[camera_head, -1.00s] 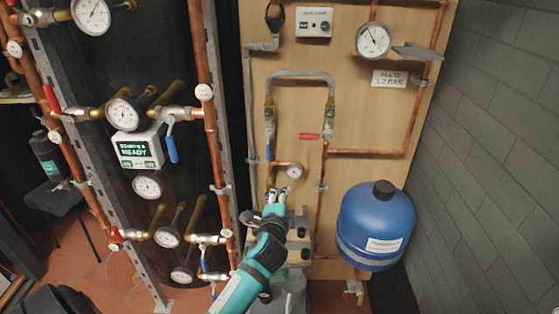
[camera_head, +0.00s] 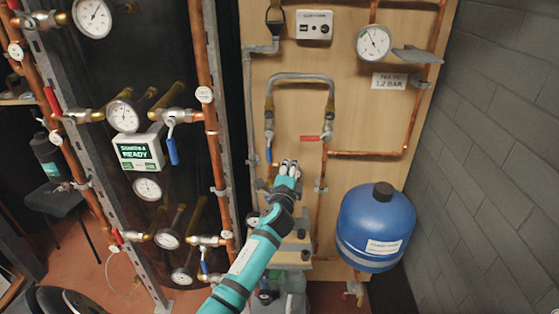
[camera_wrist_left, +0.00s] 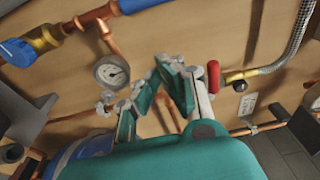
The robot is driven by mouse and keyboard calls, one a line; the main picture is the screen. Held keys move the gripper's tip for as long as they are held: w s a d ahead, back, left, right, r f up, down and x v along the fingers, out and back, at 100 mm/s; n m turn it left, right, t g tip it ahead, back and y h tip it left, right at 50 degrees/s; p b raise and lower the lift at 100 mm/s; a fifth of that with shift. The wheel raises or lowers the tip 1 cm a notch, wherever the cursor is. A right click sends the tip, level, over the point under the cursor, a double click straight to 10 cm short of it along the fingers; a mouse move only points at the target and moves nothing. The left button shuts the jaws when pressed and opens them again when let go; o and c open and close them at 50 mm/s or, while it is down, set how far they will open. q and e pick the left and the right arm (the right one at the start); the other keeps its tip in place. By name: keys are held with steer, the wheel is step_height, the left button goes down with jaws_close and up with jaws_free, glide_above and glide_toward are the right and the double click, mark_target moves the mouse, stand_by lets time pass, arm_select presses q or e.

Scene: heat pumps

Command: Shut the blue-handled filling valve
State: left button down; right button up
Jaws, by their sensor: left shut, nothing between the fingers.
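The filling loop's blue lever handle (camera_head: 268,155) hangs downward along the left pipe on the wooden board, under the grey braided hose. My left gripper (camera_head: 289,165) is just right of this handle in the head view, shut and empty; I cannot tell whether it touches anything. In the left wrist view the shut fingers (camera_wrist_left: 172,75) point at the board between a small gauge (camera_wrist_left: 112,72) and a red handle (camera_wrist_left: 213,77). A blue piece (camera_wrist_left: 140,4) is cut off at that view's top edge. My right gripper is not in view.
The red lever (camera_head: 309,138) lies level on the loop's right leg. A pressure gauge (camera_head: 374,43) and a fill label (camera_head: 389,81) are above right. A blue vessel (camera_head: 375,228) stands right. Other blue-handled valves (camera_head: 172,150) sit on the left rack.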

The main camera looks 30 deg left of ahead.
mark_target(269, 147)
arm_select(q)
steer(key=a+p, duration=0.1)
steer(key=a, duration=0.1)
steer(key=w+a+p, duration=0.1)
steer(key=a, duration=0.1)
steer(key=shift+a, duration=0.3)
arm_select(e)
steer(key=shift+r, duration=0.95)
arm_select(q)
steer(key=shift+w, duration=0.1)
